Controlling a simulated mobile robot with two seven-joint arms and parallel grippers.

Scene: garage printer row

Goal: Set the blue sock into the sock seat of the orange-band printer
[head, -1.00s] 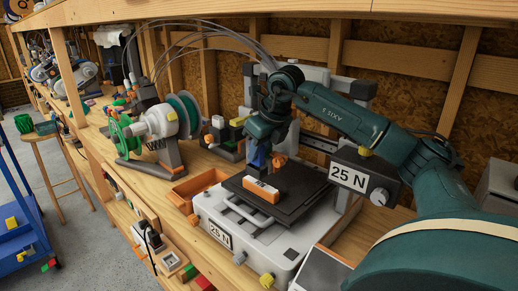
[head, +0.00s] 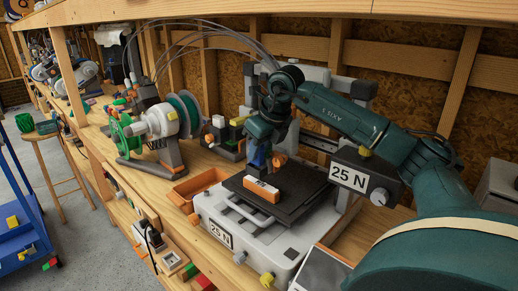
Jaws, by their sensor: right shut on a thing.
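My right gripper (head: 262,148) hangs over the black bed (head: 305,186) of the near printer (head: 262,243), whose front carries a "25 N" label. It is shut on a small blue piece, which looks like the blue sock (head: 257,160). An orange part (head: 279,159) shows just right of the blue piece, close to it; I cannot tell whether they touch. An orange block with a white label (head: 262,190) lies on the bed below the gripper. The sock seat is hidden or too small to make out. My left gripper is not in view.
An orange tray (head: 196,184) stands left of the printer. A spool stand with green spools (head: 157,127) is further left on the bench. A grey box with a second "25 N" label (head: 366,178) is at the right. A wooden stool (head: 46,147) and blue cart (head: 22,225) stand on the floor.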

